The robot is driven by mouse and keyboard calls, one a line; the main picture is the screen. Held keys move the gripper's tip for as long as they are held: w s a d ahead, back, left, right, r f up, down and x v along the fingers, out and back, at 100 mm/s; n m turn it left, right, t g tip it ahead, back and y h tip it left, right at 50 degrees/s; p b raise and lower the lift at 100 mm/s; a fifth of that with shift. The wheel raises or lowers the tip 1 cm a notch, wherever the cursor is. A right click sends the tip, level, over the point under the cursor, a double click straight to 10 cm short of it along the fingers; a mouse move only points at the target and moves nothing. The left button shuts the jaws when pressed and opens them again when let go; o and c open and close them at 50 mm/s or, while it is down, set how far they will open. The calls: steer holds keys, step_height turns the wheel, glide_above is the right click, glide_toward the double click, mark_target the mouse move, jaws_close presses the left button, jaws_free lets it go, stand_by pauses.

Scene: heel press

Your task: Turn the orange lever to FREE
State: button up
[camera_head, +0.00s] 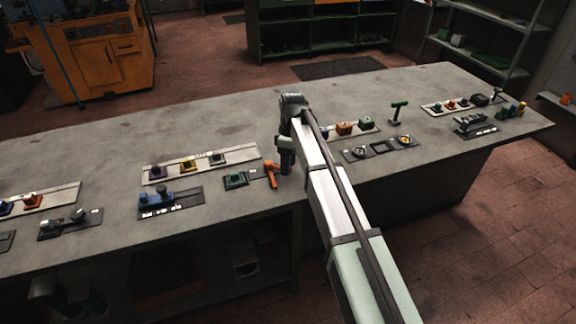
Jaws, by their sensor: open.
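The orange lever (271,174) stands at the right end of a small dark plate (255,175) near the front edge of the grey bench. A green block (235,180) sits at the left end of that plate. My gripper (286,171) points down just to the right of the lever, very close to it in the picture; I cannot tell whether they touch. It is open, and nothing shows between its fingers, which are small and dark here. No FREE marking is readable at this size.
A plate with a blue block (157,197) lies to the left. Behind it is a pale strip (238,153) with several coloured knobs. A panel with round dials (380,147) and a green T-shaped handle (398,111) stand to the right. The bench's back area (215,112) is clear.

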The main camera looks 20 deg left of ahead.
step_height(320, 180, up, 12)
steer(key=w, duration=0.2)
steer(key=shift+w+a+r, duration=0.15)
steer(key=shift+w+r, duration=0.05)
stand_by(0.7)
